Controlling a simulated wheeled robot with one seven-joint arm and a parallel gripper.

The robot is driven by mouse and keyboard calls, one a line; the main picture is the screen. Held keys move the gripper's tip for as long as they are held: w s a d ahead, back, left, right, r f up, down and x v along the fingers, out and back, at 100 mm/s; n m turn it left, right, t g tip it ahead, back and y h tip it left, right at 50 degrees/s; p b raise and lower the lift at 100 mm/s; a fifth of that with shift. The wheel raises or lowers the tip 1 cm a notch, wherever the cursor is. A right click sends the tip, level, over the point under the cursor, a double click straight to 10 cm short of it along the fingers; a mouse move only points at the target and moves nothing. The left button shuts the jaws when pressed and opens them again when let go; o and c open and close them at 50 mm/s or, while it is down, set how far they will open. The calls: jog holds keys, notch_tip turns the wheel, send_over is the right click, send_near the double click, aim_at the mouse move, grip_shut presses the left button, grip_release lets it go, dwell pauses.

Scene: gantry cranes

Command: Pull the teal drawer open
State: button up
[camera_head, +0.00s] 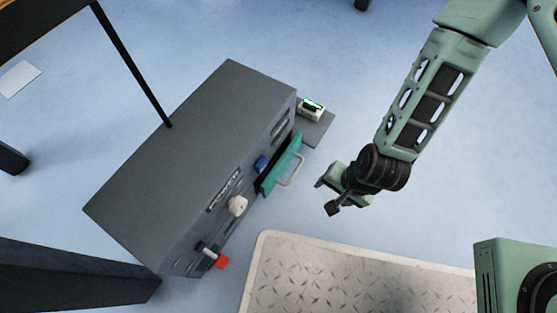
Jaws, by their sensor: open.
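The teal drawer (283,161) is on the right-hand front face of a long grey cabinet (195,150). Its teal front stands a little out from the cabinet face, with a dark gap behind its upper part. A pale loop handle (294,171) sticks out from the teal front toward the right. My gripper (328,196) is open and empty, to the right of the handle and apart from it. Its fingers point left toward the cabinet. The inside of the drawer is mostly hidden from this view.
The cabinet face also carries a blue part (261,163), a white knob (238,205) and a red-ended lever (221,262). A small device with a green display (312,109) sits beyond the drawer. A metal tread plate (340,278) lies in front. Blue floor is clear around my gripper.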

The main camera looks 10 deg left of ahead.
jog(key=a+p+v, duration=0.1)
jog(key=p+v, duration=0.5)
jog(key=shift+w+a+r, duration=0.15)
jog(key=shift+w+r, duration=0.1)
dwell(0.6)
notch_tip(320, 180, up, 34)
jog(key=d+n+g+p, duration=0.1)
jog(key=n+p, duration=0.6)
jog(key=n, duration=0.2)
jog(key=s+d+r+n+h+p, duration=0.2)
jog(key=s+d+r+p, duration=0.3)
jog(key=r, duration=0.6)
notch_tip(320, 180, up, 37)
jog(key=p, duration=3.5)
jog(key=shift+d+p, duration=0.4)
jog(key=shift+s+f, duration=0.1)
jog(key=shift+s, duration=0.05)
